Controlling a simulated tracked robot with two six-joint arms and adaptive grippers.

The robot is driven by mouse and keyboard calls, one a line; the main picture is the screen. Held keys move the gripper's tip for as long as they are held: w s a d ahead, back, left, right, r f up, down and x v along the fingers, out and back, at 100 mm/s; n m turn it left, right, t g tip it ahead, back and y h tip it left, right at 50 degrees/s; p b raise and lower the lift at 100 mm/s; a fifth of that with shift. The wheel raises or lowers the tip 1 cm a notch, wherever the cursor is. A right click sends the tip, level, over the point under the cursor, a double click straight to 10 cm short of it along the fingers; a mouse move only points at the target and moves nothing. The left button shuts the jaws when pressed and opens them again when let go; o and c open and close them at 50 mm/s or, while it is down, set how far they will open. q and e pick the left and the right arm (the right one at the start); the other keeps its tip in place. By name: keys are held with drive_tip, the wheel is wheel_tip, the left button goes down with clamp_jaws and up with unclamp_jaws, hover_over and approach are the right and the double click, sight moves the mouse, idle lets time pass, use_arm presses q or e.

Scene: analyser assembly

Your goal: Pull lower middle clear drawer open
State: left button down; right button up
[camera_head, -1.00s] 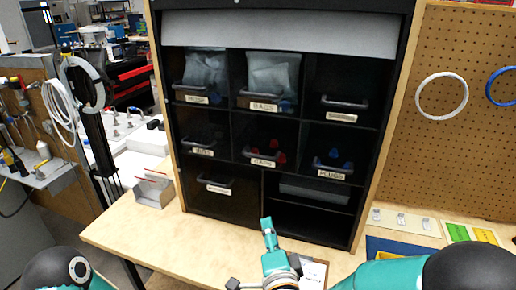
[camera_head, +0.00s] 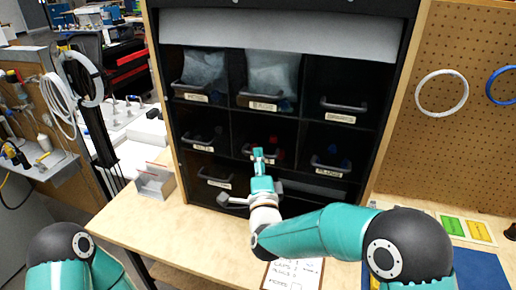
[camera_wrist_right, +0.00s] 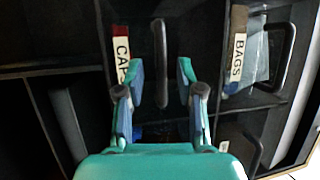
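The lower middle clear drawer (camera_head: 280,154), labelled CAPS, sits in the middle column of the black cabinet, below the BAGS drawer, with red pieces inside. It looks shut. Its dark handle (camera_wrist_right: 160,62) shows in the right wrist view, where the picture is turned sideways. My right gripper (camera_head: 258,156) is in front of this drawer and partly hides its handle and label. In the right wrist view its two fingertips (camera_wrist_right: 161,75) are apart, one on each side of the handle, with gaps to both. I cannot tell whether they reach past the handle. My left gripper is out of view.
The BAGS drawer (camera_head: 268,104) is directly above, and the drawer with blue pieces (camera_head: 329,169) is to the right. A small grey holder (camera_head: 155,184) stands on the wooden bench (camera_head: 180,232) at left. A printed sheet (camera_head: 293,276) lies in front.

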drive_tip(key=shift+p+x, duration=0.3)
drive_tip(key=shift+x, duration=0.95)
drive_tip(key=shift+c, duration=0.2)
drive_tip(key=shift+f, duration=0.1)
clamp_jaws()
